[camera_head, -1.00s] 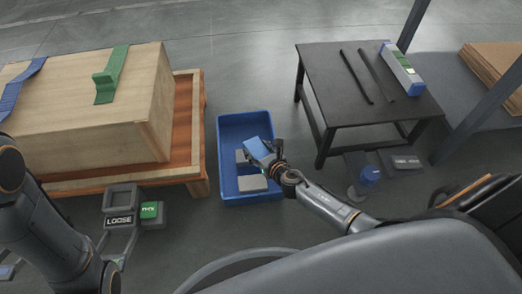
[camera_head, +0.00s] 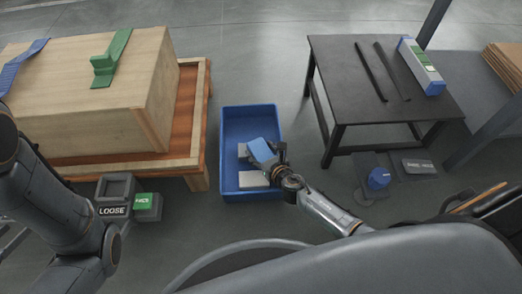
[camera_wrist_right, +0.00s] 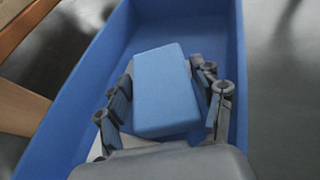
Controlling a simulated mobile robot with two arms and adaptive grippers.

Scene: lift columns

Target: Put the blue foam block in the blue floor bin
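The blue floor bin (camera_head: 235,118) stands on the floor between the crate and the black table. My right gripper (camera_head: 268,155) is over the bin's right side, with the blue foam block (camera_head: 261,149) between its fingers. In the right wrist view the block (camera_wrist_right: 165,90) sits between the two fingers of the gripper (camera_wrist_right: 165,98), with the bin's walls (camera_wrist_right: 75,85) around it. The fingers appear to press on the block's sides. Whether the block touches the bin's floor cannot be told. My left gripper is not in view; only its arm shows at left.
Grey blocks (camera_head: 254,179) lie in the bin. A wooden crate (camera_head: 90,100) on a pallet stands left. A black table (camera_head: 350,95) with dark bars and a white-blue box (camera_head: 421,68) stands right. A box marked LOOSE (camera_head: 113,210) is at lower left.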

